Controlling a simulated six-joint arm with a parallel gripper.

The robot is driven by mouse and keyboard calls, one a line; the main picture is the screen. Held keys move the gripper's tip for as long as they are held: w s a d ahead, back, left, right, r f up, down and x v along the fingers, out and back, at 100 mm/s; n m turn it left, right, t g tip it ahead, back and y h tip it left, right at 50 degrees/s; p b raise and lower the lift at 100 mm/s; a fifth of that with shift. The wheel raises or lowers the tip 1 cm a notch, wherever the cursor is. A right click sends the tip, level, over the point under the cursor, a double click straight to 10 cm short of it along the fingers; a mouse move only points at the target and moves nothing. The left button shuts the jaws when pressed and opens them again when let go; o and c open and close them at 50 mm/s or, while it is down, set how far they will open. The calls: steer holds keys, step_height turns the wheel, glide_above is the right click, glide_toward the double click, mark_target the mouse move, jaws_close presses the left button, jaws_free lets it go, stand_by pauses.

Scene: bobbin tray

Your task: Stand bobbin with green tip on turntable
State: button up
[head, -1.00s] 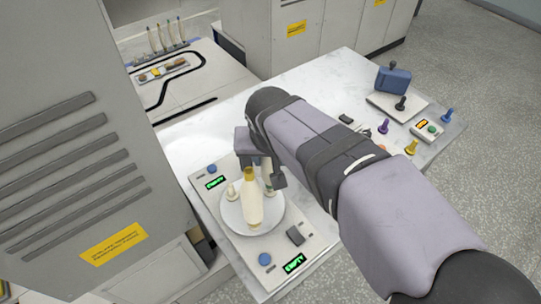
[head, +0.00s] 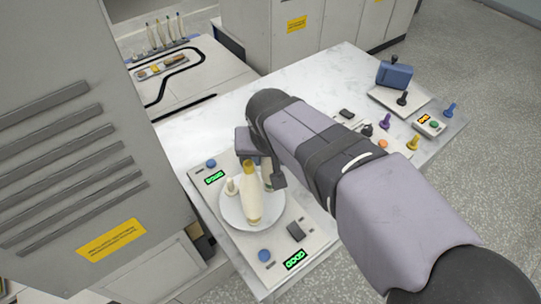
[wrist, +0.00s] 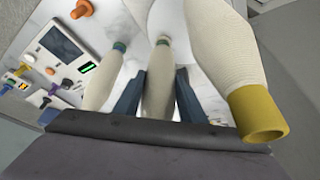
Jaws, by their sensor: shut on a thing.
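The turntable (head: 234,216) is a white disc on a grey unit in the head view. A large cream bobbin with a yellow tip (head: 251,200) stands on it and looms at the right of the wrist view (wrist: 222,60). A small pale bobbin (head: 232,187) is at its left. My gripper (wrist: 158,98) is shut on a cream bobbin (wrist: 158,80) with a dull greenish band at its far end. Another cream bobbin with a teal end (wrist: 105,78) is beside it. In the head view my arm partly hides the held bobbin (head: 267,176); whether it touches the disc I cannot tell.
The turntable unit's displays (head: 295,259) glow green and read GOOD. Blue buttons (head: 264,255) and a dark switch (head: 296,232) sit around the disc. Coloured knobs (head: 412,142) and a blue block (head: 394,76) stand at the right of the white table. A grey cabinet (head: 75,150) rises at left.

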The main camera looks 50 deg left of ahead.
stand_by(0.3)
steer(key=o, duration=1.2)
steer(key=shift+r, duration=0.1)
steer(key=shift+b+v, duration=0.5)
steer(key=shift+v, duration=3.1)
